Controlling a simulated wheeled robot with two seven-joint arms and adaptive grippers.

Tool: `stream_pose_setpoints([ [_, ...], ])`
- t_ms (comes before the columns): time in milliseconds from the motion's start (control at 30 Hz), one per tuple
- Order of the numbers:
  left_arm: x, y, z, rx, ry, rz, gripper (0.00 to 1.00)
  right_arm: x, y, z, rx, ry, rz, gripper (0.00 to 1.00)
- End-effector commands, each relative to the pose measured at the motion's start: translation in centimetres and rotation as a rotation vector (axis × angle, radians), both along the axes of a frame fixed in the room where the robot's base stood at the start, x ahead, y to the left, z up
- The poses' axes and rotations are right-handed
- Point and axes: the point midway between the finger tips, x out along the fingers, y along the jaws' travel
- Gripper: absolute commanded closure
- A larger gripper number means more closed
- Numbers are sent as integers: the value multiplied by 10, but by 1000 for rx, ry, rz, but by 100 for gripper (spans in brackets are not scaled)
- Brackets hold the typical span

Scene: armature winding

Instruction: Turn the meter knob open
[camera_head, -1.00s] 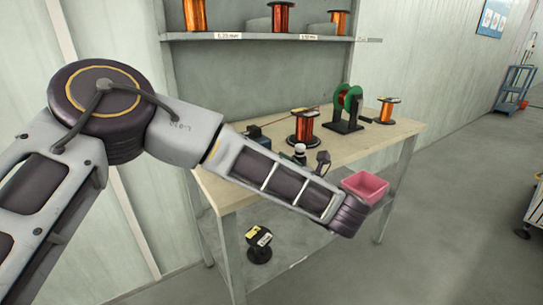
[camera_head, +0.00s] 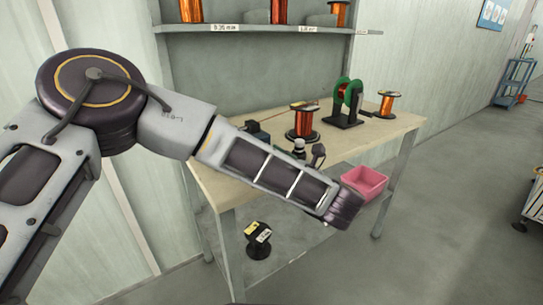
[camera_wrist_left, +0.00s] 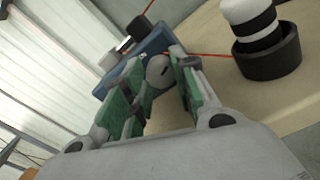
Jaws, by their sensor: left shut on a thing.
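The meter (camera_wrist_left: 140,46) is a blue box in the left wrist view, upper middle, with a round grey knob (camera_wrist_left: 158,72) on the side facing me. My left gripper (camera_wrist_left: 160,80) has its green-padded fingers on either side of this knob, shut on it. In the head view my left forearm crosses in front of the workbench and hides most of this gripper. A dark bluish shape (camera_head: 256,131) behind the forearm may be the meter. My right gripper is in neither view.
The workbench (camera_head: 390,134) holds a copper wire spool (camera_head: 304,122), a green reel on a black stand (camera_head: 347,100) and another spool (camera_head: 386,104). A white-and-black capped object (camera_wrist_left: 251,24) stands right of my gripper.

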Motion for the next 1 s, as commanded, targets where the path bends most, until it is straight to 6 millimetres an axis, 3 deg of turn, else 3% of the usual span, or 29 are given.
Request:
stream_pose_setpoints([
  [367, 0, 0, 0, -72, -51, -1, 96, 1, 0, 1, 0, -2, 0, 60],
  [1000, -1, 1, 0, -396, -287, -1, 96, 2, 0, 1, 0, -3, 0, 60],
])
